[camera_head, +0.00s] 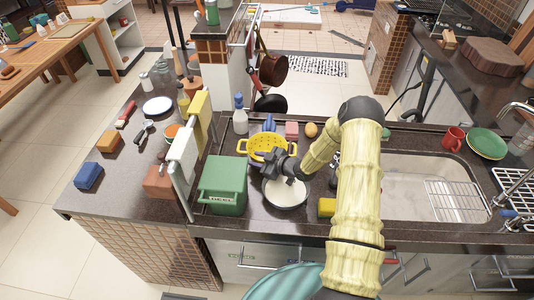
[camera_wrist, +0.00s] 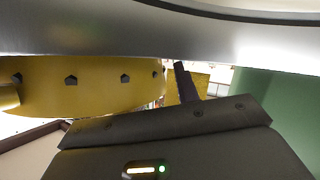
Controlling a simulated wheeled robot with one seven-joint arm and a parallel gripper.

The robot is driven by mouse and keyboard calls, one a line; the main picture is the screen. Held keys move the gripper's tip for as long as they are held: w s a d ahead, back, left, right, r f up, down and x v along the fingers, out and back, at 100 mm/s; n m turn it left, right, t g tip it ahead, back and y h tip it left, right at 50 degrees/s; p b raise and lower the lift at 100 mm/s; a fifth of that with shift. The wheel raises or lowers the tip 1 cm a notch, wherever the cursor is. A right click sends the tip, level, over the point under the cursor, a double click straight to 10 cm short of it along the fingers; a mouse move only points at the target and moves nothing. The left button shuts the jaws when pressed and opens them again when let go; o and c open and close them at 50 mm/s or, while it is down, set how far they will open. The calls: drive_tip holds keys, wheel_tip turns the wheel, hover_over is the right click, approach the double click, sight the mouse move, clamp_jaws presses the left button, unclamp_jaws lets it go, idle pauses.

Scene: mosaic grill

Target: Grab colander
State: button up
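The yellow colander (camera_head: 265,142) sits on the dark counter behind the white-lined pan, its holes showing along the rim. In the wrist view its yellow side with dark holes (camera_wrist: 90,88) fills the left. My dark gripper (camera_head: 271,162) is at the near side of the colander, above the back edge of the pan; the arm hides part of that area. In the wrist view one dark finger (camera_wrist: 184,82) shows to the right of the colander, with no colander wall visibly between fingers. Whether the gripper is open or shut does not show.
The white-lined pan (camera_head: 285,193) lies just below my gripper. A spray bottle (camera_head: 240,118) is behind left. The sink (camera_head: 405,188) is at the right.

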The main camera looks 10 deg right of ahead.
clamp_jaws()
drive_tip(key=shift+r, duration=0.1)
idle(0.3)
wheel_tip(320, 180, up, 10)
drive_tip(key=b, duration=0.2)
drive_tip(key=shift+b, duration=0.35)
idle(0.4)
